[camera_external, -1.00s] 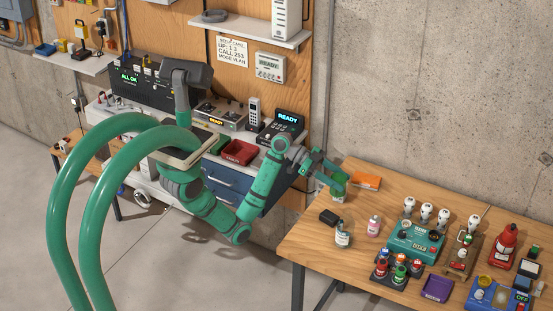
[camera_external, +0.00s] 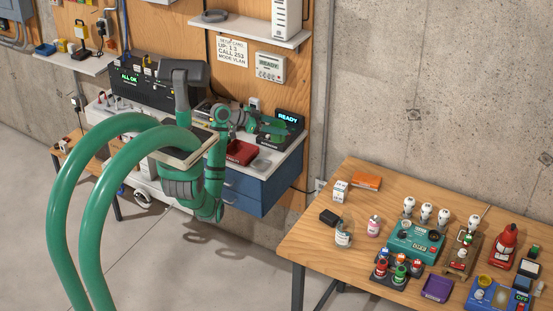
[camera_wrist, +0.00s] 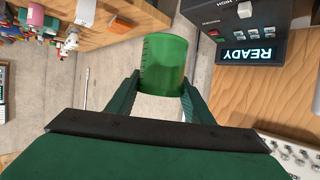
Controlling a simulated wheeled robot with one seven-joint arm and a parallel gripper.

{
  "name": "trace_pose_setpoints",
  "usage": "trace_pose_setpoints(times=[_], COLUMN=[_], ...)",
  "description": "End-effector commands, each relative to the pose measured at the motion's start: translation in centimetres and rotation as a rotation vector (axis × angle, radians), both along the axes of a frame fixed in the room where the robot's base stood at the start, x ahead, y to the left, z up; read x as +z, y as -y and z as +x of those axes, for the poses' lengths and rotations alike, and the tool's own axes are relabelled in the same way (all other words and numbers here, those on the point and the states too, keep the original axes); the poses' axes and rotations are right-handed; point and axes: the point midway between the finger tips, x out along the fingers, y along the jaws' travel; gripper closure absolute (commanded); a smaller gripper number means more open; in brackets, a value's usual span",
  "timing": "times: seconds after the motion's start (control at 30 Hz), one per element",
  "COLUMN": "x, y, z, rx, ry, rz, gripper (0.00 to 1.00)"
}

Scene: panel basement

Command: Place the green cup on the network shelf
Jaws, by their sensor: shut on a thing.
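The green cup (camera_wrist: 165,62) is held between the two fingers of my gripper (camera_wrist: 160,92) in the wrist view. In the external view my gripper (camera_external: 268,127) is shut on the cup (camera_external: 279,130), in front of the device with the READY screen. The cup is small there and partly lost against the green arm. The wall shelf (camera_external: 248,30), which I take for the network shelf, is above and behind my gripper. It carries a white upright box (camera_external: 287,18) and a dark coil (camera_external: 215,15), with bare room between them.
The READY device (camera_external: 288,122) stands close to the cup; it also shows in the wrist view (camera_wrist: 258,40). The wooden table (camera_external: 310,235) at right holds bottles, bulbs and boxes.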

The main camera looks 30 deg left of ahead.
Motion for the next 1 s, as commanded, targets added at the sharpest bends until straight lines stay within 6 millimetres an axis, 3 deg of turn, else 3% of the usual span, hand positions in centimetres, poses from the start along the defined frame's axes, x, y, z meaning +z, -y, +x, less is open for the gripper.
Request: trace_pose_setpoints(times=[0.03,0.1,0.47,0.8,1.0], x=[0.3,0.5,1.8,3.1,3.8], y=[-2.6,-5.7,-21.4,-35.1,-41.7], z=[0.1,0.2,-2.3,-8.4,-13.1], rx=[0.043,0.094,0.354,0.597,0.727], ry=[0.001,0.002,0.001,0.003,0.003], rz=[0.000,0.000,-0.001,-0.002,-0.002], gripper=[0.77,0.77,0.77,0.77,0.77])
